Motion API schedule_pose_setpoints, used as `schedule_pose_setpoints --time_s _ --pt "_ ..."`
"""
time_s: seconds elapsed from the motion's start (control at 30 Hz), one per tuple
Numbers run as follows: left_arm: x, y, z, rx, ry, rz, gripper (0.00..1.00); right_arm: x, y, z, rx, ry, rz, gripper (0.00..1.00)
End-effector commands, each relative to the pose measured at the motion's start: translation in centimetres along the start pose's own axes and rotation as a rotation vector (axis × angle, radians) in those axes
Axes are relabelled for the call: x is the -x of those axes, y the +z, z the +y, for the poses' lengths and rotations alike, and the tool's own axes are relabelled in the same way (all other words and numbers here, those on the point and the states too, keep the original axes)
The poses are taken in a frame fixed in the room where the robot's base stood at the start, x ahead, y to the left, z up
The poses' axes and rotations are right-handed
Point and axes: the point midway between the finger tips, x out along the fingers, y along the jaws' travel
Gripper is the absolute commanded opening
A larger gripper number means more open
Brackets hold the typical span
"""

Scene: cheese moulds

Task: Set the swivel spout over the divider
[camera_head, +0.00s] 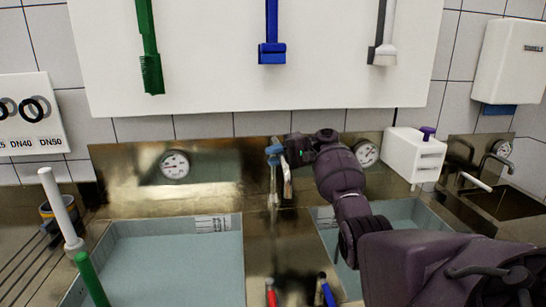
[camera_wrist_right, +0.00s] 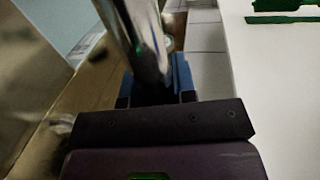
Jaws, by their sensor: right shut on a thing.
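The chrome swivel spout (camera_head: 287,179) stands on the back ledge, behind the metal divider (camera_head: 272,250) between two basins. In the head view the spout looks foreshortened and lies in line with the divider strip; how far out it reaches is hard to tell. My right gripper (camera_head: 284,151) is at the top of the tap, shut on the spout, and partly hides it. In the right wrist view the chrome spout tube (camera_wrist_right: 146,42) runs up from between the jaws, with blue parts (camera_wrist_right: 182,76) beside it. My left gripper is out of view.
Water-filled basins lie left (camera_head: 175,265) and right (camera_head: 405,212) of the divider. A red-handled tool (camera_head: 270,292) and a blue-handled tool (camera_head: 327,292) sit on the divider's near end. A white box (camera_head: 413,155) stands right. Brushes hang on the white wall board (camera_head: 205,60).

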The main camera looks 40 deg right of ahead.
Motion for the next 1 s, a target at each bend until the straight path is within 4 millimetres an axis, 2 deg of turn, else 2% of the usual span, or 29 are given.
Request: schedule_pose_setpoints --time_s 0.13,0.17,0.3,0.33,0.67,0.77,1.0 --pt "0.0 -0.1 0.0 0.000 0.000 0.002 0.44 0.0 0.0 0.0 0.000 0.000 0.000 0.00" --pt "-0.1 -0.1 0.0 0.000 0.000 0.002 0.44 -0.1 0.0 0.0 0.000 0.000 0.000 0.27" --pt "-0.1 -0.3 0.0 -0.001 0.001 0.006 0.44 -0.1 0.0 0.0 0.000 0.000 0.000 0.48" --pt "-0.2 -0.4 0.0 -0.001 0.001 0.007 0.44 -0.1 0.0 0.0 0.000 0.000 0.000 0.51" --pt "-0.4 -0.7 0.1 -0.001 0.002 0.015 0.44 0.3 0.0 0.0 0.000 0.000 0.002 0.51" --pt "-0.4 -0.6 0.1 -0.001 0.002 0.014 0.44 1.2 0.0 0.1 -0.001 0.001 0.002 0.51" --pt "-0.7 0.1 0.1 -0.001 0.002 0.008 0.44 5.5 -0.1 0.1 -0.001 0.002 0.004 0.51"
